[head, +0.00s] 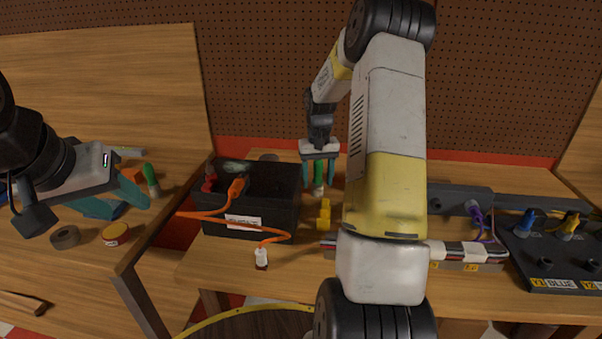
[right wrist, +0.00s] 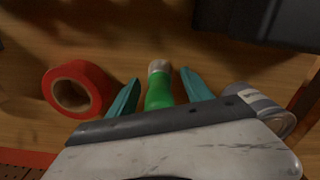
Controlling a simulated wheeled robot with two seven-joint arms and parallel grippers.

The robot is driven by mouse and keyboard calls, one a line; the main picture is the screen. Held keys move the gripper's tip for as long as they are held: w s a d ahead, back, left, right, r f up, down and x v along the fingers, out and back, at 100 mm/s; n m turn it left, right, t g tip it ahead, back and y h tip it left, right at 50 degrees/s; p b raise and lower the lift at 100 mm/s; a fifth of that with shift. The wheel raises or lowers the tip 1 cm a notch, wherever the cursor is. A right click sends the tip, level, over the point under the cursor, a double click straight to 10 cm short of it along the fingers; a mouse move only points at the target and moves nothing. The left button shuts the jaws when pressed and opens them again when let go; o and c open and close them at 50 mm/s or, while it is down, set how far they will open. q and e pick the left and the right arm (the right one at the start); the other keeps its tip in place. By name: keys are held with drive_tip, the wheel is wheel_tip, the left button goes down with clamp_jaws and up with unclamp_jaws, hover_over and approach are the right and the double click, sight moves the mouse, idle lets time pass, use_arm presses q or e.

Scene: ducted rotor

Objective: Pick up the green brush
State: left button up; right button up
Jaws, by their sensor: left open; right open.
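My left gripper (head: 116,201) is open and empty above the left table.
A red tape roll (right wrist: 77,90) and a clear, grey-banded cylinder (right wrist: 262,108) flank the brush. A green-topped item (head: 152,181) and tape rolls (head: 65,237) are on the left table.

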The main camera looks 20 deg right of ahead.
clamp_jaws()
drive_tip(key=shift+r, duration=0.15)
